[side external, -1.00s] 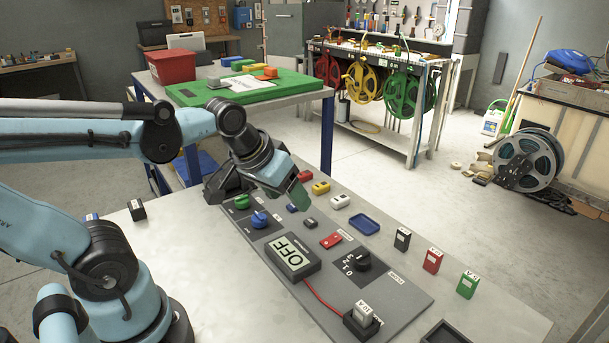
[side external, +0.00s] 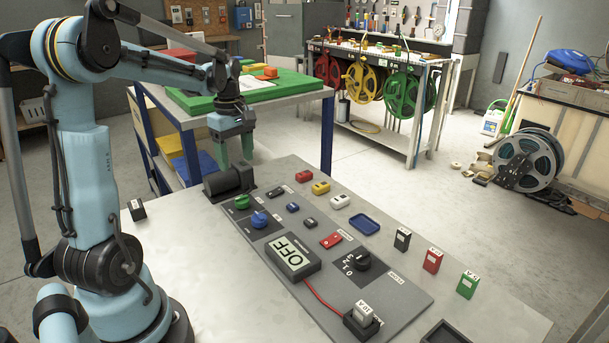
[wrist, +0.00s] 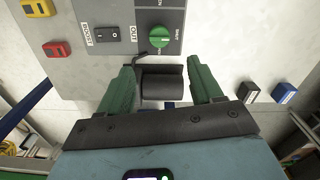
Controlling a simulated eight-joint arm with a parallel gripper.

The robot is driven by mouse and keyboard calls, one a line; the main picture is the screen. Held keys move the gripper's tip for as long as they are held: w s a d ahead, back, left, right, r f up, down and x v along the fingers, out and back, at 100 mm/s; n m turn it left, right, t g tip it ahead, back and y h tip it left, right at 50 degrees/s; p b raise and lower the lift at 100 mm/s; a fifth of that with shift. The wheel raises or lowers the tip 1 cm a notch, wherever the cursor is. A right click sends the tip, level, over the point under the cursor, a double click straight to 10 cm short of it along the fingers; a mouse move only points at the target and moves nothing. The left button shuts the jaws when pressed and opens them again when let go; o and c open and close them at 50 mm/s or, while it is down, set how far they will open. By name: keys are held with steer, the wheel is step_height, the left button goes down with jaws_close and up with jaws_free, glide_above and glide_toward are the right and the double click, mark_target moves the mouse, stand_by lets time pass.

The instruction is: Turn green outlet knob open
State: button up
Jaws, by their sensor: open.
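The green knob (side external: 242,202) sits at the far left end of the grey control panel (side external: 395,310). In the wrist view the green knob (wrist: 160,37) is round with a pale line across it, beside printed lettering too small to read fully. My gripper (side external: 236,160) points down above the black cylinder (side external: 229,181) at the panel's end, with its green fingers apart. In the wrist view my gripper (wrist: 160,68) has the black cylinder (wrist: 162,84) showing between its fingers. The green knob lies beyond the fingertips, untouched.
A blue knob (side external: 260,219) stands close to the green one. A grey box reading OFF (side external: 294,257), a black dial (side external: 363,260) and several small coloured blocks sit on or beside the panel. A table with a green top (side external: 190,95) stands behind my gripper.

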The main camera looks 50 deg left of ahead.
mark_target(241, 196)
step_height(241, 196, down, 11)
steer(key=shift+f, duration=0.2)
stand_by(0.3)
steer(key=c, duration=1.1)
steer(key=shift+o, duration=0.2)
